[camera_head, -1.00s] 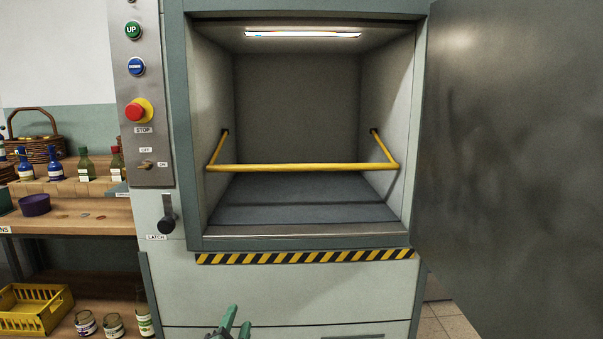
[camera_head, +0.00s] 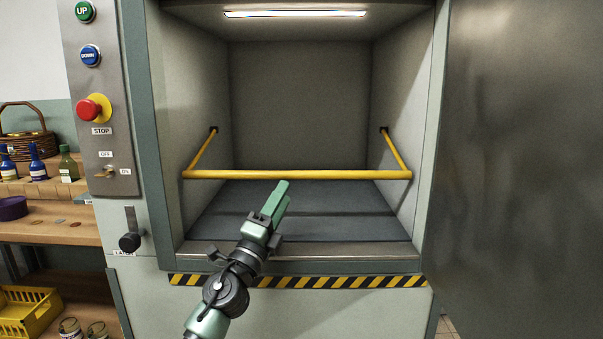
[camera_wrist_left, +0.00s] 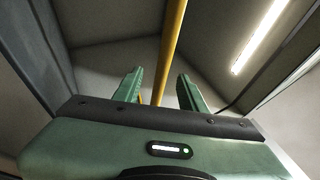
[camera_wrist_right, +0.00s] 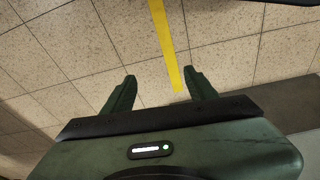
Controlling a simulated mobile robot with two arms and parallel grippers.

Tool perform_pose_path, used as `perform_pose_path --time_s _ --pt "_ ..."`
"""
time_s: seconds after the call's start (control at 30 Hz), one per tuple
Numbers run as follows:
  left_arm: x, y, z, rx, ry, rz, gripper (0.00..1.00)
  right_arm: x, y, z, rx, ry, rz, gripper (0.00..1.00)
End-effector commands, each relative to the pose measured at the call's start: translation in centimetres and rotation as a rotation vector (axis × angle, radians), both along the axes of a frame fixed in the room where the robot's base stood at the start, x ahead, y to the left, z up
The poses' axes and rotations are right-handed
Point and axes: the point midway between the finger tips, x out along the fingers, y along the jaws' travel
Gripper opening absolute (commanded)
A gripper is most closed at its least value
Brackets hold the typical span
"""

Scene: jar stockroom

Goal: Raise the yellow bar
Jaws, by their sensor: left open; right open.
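The yellow bar (camera_head: 300,175) spans the front of the open lift compartment (camera_head: 300,100), level and low, with side arms running back to slots in both walls. My left gripper (camera_head: 279,193) is just in front of and below the bar, its fingers pointing up and inward. In the left wrist view the bar (camera_wrist_left: 173,45) shows beyond and between the two open fingers (camera_wrist_left: 158,88); I see no contact. My right gripper (camera_wrist_right: 158,88) is open and empty above a tiled floor, seen only in its own wrist view.
A metal door (camera_head: 520,160) stands open at the right. The left control panel has UP (camera_head: 84,11), DOWN (camera_head: 90,55) and red STOP (camera_head: 92,109) buttons, with a latch (camera_head: 130,240) below. Shelves with bottles, a basket (camera_head: 30,145) and a yellow crate (camera_head: 28,312) are at far left.

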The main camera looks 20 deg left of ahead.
Motion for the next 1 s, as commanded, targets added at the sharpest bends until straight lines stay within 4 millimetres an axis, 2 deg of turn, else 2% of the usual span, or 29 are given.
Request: perform_pose_path --time_s 0.17,0.43,0.83,0.97,1.0 --pt "2.2 -0.4 1.5 -0.002 -0.003 -0.001 0.41 0.0 0.0 -0.1 0.0 0.001 0.0 0.58" --pt "5.4 -1.0 3.2 -0.002 -0.001 0.0 0.41 0.1 0.0 1.4 0.001 -0.009 -0.001 0.58" --pt "6.1 -1.1 3.7 -0.003 0.0 -0.001 0.41 0.1 0.0 2.0 0.001 -0.011 -0.002 0.58" --pt "6.1 -1.1 3.7 -0.003 0.0 -0.001 0.05 0.1 0.0 2.0 0.001 -0.011 -0.002 0.58" --pt "6.1 -1.1 3.7 -0.003 0.001 0.0 0.0 0.1 0.0 2.0 0.001 -0.011 -0.002 0.58"
